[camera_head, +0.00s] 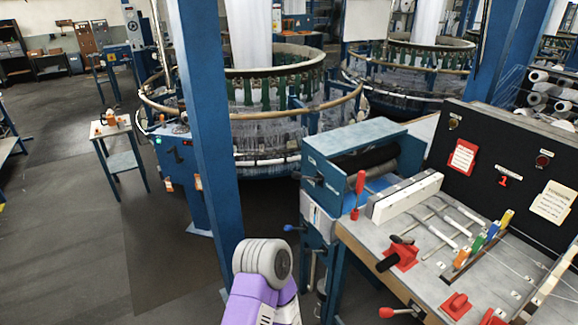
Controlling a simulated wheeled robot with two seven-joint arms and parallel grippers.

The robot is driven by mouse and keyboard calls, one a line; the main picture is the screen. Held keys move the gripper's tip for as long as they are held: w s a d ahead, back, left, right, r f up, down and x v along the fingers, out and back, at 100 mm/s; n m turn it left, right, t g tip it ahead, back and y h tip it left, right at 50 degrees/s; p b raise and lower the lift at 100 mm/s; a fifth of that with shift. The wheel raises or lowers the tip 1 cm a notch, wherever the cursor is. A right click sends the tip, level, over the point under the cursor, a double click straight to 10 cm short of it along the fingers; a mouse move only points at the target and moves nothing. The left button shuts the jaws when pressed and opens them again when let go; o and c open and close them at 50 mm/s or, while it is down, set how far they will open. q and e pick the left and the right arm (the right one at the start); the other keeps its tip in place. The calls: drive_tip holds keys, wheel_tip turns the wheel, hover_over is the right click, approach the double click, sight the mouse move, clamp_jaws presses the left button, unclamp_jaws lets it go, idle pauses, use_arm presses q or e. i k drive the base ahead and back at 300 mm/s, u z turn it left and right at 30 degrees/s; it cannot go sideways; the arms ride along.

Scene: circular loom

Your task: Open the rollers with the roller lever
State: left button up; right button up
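A blue roller unit (322,152) stands at the left end of a workbench, with a dark roller (372,160) lying across its open front. A red-handled lever (359,183) stands upright at the unit's front right corner. A small black-ended handle (306,178) sticks out of its left side, and a blue-knobbed lever (293,228) juts out lower down. I cannot tell for sure which of these is the roller lever, or whether the rollers are apart. Neither of my grippers is in view; only a purple and grey link of my arm shows at the bottom middle.
The workbench (415,285) carries red fixtures, rods and coloured levers, with a black panel (500,165) behind. A blue post (205,130) stands left of the roller unit, before the circular loom (265,130). A small table (122,162) stands left; floor there is open.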

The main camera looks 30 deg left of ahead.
sight(295, 175)
drive_tip(key=u, duration=1.35)
drive_tip(key=i, duration=0.9)
drive_tip(key=u, duration=0.15)
